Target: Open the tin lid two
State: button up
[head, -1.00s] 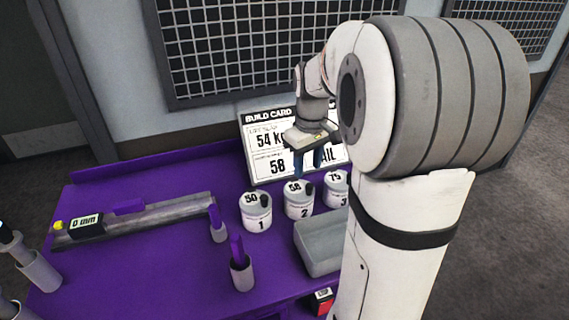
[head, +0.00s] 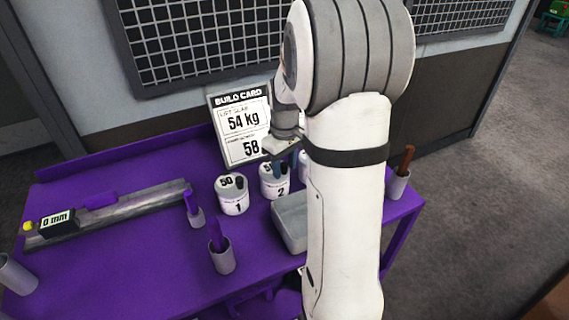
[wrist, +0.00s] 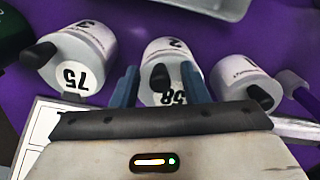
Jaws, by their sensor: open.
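Tin two (head: 274,183) is a white tin marked 2, standing on the purple bench; its lid, marked 58, has a dark knob (wrist: 160,78). My gripper (head: 287,166) is at the tin's top in the head view. In the wrist view my gripper (wrist: 165,84) is open, with one blue finger on each side of the lid and its knob. I cannot tell whether the fingers touch the lid. My arm hides part of the tin in the head view.
Tin one (head: 232,196), marked 50, stands to the left. Tin three (wrist: 80,57), marked 75, stands on the other side. A grey tray (head: 291,223) lies in front. The build card (head: 240,128) stands behind. A gauge rail (head: 110,215) lies at left.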

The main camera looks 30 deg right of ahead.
jog(key=shift+c, duration=0.3)
grip_shut()
jog(key=shift+r, duration=0.15)
